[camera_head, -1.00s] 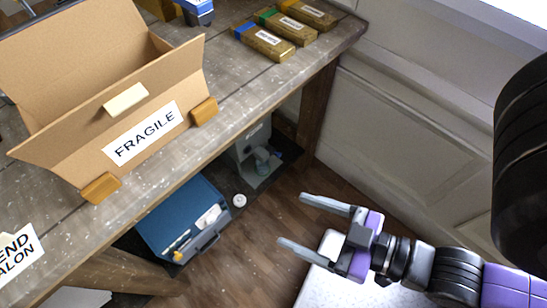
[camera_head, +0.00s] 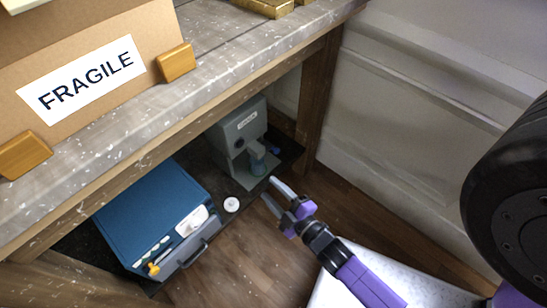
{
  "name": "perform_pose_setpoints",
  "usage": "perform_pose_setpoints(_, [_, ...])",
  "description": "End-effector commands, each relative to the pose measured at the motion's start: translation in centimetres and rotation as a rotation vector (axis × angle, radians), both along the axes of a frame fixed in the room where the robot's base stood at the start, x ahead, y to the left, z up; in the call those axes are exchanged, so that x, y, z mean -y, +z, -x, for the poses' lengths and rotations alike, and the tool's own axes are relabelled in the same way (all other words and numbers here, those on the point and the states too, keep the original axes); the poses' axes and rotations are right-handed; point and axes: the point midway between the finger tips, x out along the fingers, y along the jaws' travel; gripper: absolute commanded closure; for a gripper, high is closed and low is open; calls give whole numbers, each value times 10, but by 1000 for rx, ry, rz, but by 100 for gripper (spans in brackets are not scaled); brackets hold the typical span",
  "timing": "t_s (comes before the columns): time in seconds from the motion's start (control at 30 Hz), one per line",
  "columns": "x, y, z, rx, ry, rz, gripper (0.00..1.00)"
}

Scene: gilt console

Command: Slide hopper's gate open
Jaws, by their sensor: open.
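A grey machine (camera_head: 228,140) with a small white label stands on the floor under the table; it looks like the hopper. A blue-grey part (camera_head: 258,162) shows at its lower front, but I cannot tell which piece is the gate. My gripper (camera_head: 269,189) is open, its two grey fingers pointing at the machine's lower front. The fingertips are just in front of the machine and show nothing between them. I cannot tell whether they touch it.
A blue case (camera_head: 155,205) with a handle lies left of the machine, and a small white disc (camera_head: 231,204) lies between them. The wooden table (camera_head: 150,125) overhangs both, bearing a FRAGILE carton (camera_head: 120,50). A table leg (camera_head: 318,100) stands right of the machine.

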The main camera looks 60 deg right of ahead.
Motion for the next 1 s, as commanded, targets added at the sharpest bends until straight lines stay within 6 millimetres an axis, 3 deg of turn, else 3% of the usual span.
perform_pose_setpoints(0.03, [25, -38, -13, -15, -33, 67, 55])
perform_pose_setpoints(0.1, [57, -67, -27, -48, -68, 167, 55])
perform_pose_setpoints(0.2, [104, -103, -43, -103, -116, 300, 55])
perform_pose_setpoints(0.33, [158, -134, -56, -170, -166, 437, 55])
perform_pose_setpoints(0.5, [198, -151, -61, -227, -199, 537, 55])
perform_pose_setpoints(0.67, [210, -152, -67, -242, -204, 562, 55])
perform_pose_setpoints(1.0, [240, -152, -105, -239, -203, 561, 55])
